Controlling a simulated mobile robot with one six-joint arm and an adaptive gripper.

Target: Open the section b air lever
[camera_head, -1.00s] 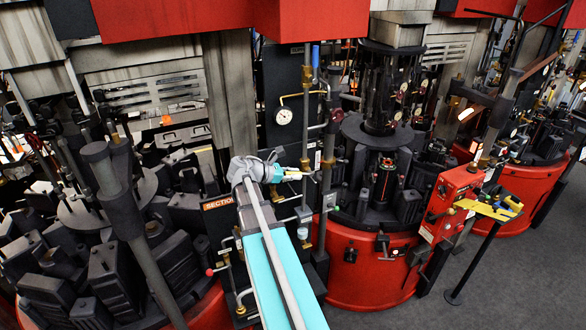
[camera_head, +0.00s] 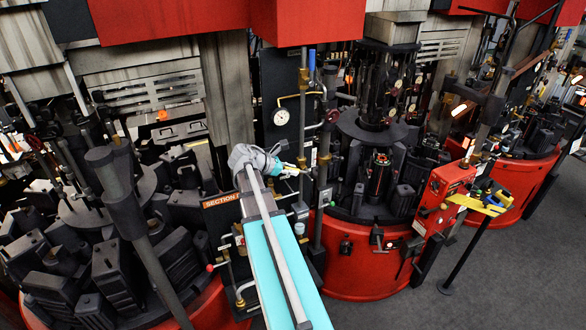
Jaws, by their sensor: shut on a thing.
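My gripper (camera_head: 294,169) is at the end of my arm, reaching into the pipework between two machines. Its fingertips are beside the vertical pipes, below the white round gauge. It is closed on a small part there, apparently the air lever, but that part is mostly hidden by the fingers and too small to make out. An orange SECTION label (camera_head: 219,202) is on the machine to the left of my arm; its last character is cut off by my arm. A blue upright handle (camera_head: 312,64) is on the pipe above my gripper, apart from it.
The gauge (camera_head: 281,116) and vertical pipes crowd the space around my gripper. A red control box (camera_head: 446,195) stands to the right. Dark moulds (camera_head: 117,275) fill the lower left. Grey floor (camera_head: 520,270) is open at the lower right.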

